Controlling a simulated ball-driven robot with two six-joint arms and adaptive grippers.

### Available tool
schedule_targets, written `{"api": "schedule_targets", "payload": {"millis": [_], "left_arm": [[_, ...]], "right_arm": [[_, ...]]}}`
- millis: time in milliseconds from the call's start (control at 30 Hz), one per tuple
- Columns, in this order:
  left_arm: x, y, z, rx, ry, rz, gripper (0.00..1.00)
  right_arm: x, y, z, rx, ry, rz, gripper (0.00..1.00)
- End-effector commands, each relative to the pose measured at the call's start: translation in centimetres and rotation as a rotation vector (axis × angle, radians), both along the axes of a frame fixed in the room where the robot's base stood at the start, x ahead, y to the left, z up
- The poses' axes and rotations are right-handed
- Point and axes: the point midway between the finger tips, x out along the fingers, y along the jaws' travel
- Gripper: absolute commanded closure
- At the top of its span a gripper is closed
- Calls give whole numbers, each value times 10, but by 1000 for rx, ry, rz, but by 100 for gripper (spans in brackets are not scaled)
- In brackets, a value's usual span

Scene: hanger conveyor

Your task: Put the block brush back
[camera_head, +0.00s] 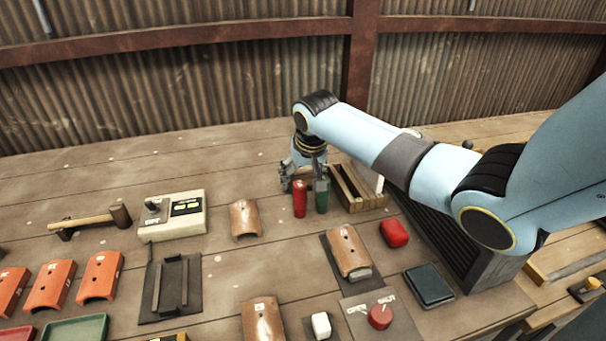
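My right gripper (303,179) hangs fingers down over the back middle of the table. Its two fingers stand apart and I see nothing clearly held between them. A red cylinder (300,200) and a green cylinder (321,197) stand upright at its fingertips; the right finger overlaps the top of the green one, and I cannot tell whether they touch. A wooden slotted holder (345,190) is just right of them, with a white upright piece (380,185) at its right side, partly behind my arm. I cannot make out a block brush for certain. My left gripper is out of view.
A hammer (85,222), a control box (172,216) and a black fixture (171,285) stand on the left. Curved orange and brown parts lie in front. A red block (394,233), a dark blue pad (429,286) and a red button (380,316) are at right. The back left is clear.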

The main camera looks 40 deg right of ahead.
Motion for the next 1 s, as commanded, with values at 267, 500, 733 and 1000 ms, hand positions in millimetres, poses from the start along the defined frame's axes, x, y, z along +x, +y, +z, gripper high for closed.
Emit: {"api": "schedule_targets", "payload": {"millis": [267,500,733,1000], "left_arm": [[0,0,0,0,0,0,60],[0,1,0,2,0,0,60],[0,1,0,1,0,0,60],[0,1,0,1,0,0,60]], "right_arm": [[0,0,0,0,0,0,6],[-2,1,6,0,0,0,6],[-16,8,45,-3,-3,2,6],[-35,17,95,-1,-2,1,6]]}}
